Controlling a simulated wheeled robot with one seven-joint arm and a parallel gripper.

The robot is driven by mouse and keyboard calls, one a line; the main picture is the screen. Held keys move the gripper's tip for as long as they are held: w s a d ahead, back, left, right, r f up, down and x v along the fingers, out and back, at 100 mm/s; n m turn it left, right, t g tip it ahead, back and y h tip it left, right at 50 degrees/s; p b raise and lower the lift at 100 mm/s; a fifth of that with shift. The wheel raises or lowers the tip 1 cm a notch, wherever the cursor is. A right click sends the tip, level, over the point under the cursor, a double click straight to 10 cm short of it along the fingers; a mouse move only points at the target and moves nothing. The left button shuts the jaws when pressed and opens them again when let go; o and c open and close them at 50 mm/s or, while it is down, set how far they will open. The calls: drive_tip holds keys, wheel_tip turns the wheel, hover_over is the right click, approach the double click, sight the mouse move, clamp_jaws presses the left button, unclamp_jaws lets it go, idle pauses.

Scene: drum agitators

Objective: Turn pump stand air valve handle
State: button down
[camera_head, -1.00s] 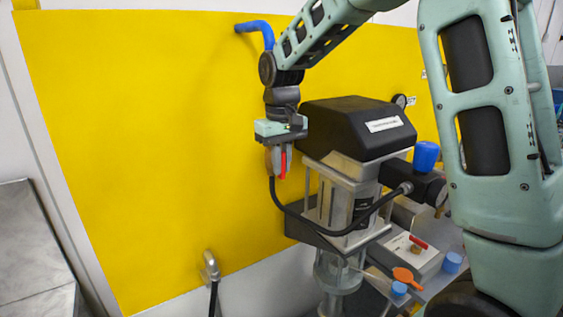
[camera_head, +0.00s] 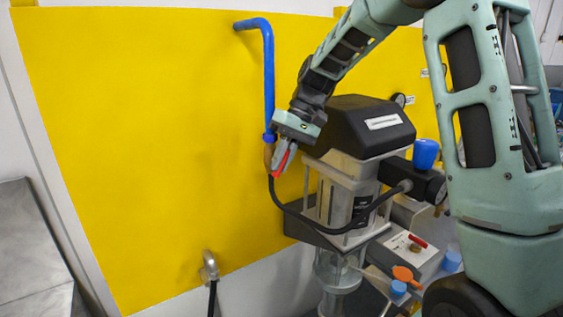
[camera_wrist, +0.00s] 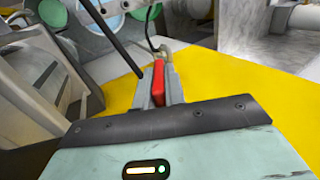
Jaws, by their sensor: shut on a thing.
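The air valve (camera_head: 268,155) sits at the lower end of the blue pipe, beside the pump's black head. Its red handle (camera_head: 283,163) slants, with the lower end to the left. My gripper (camera_head: 280,158) is shut on this handle and comes at it tilted from the upper right. In the wrist view, the red handle (camera_wrist: 158,82) lies between my gripper's grey fingers. The fingers hide part of the handle and of the valve body.
The blue pipe (camera_head: 268,80) runs down the yellow wall (camera_head: 140,130). A black hose (camera_head: 300,216) curves from the valve to the pump stand. The pump's black cover (camera_head: 355,128) stands close on the right. The wall area left of the valve is clear.

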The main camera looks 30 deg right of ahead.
idle(0.4)
drive_tip(key=c, duration=1.5)
unclamp_jaws()
drive_tip(key=shift+o, duration=0.2)
drive_tip(key=shift+d, duration=0.1)
drive_tip(key=b+v, duration=0.3)
drive_tip(key=v, duration=1.4)
drive_tip(key=shift+d, duration=0.35)
